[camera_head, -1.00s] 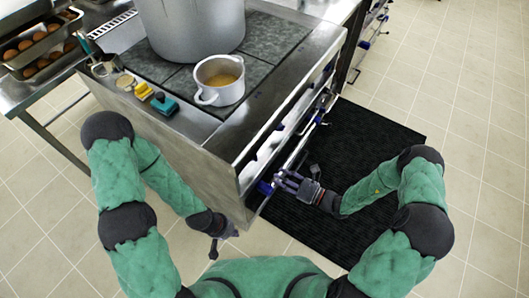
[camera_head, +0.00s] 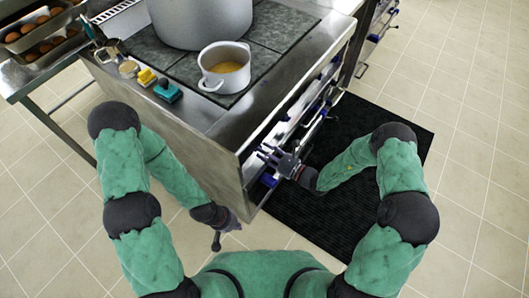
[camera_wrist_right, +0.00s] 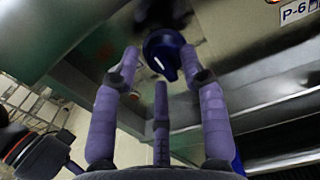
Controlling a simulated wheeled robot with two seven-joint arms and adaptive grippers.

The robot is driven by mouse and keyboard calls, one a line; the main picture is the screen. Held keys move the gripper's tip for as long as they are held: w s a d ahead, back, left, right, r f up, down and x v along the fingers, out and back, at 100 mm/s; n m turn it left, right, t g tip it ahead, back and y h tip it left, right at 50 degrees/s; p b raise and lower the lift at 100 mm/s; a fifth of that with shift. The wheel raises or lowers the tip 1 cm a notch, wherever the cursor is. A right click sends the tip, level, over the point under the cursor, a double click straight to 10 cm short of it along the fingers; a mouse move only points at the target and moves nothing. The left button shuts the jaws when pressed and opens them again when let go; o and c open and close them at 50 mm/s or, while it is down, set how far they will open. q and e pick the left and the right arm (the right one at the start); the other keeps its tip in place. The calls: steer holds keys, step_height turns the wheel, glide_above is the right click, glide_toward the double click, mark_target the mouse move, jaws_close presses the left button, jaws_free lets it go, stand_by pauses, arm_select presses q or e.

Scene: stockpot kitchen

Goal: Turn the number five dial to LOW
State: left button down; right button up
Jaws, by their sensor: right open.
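My right gripper (camera_head: 270,154) is at the stove's front control panel in the head view, beside a blue dial (camera_head: 268,180). In the right wrist view a dark blue dial (camera_wrist_right: 165,52) sits just ahead of the open purple fingers (camera_wrist_right: 160,62), between the upper two tips. I cannot tell whether they touch it. A "P-6" label (camera_wrist_right: 293,12) is at the upper right; no number five label is readable. My left gripper (camera_head: 217,240) hangs low beside the stove's near corner; its fingers are too small and dark to judge.
The steel stove (camera_head: 195,155) carries a large stockpot (camera_head: 200,22) and a small pot (camera_head: 225,75) of yellowish liquid. Yellow and teal blocks (camera_head: 168,92) sit near its left edge. A rail runs along its front. A black mat (camera_head: 385,125) covers the floor to the right.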

jaws_close()
stand_by(0.4)
steer(key=shift+w+d+f+m+p, duration=0.15)
steer(key=shift+m+p, duration=1.3)
steer(key=shift+m, duration=2.2)
steer(key=shift+w+r+m+p, duration=0.1)
steer(key=shift+m+p, duration=1.35)
steer(key=shift+m, duration=2.15)
steer(key=shift+w+d+f+m+p, duration=0.15)
steer(key=shift+m+p, duration=1.3)
steer(key=shift+m, duration=2.2)
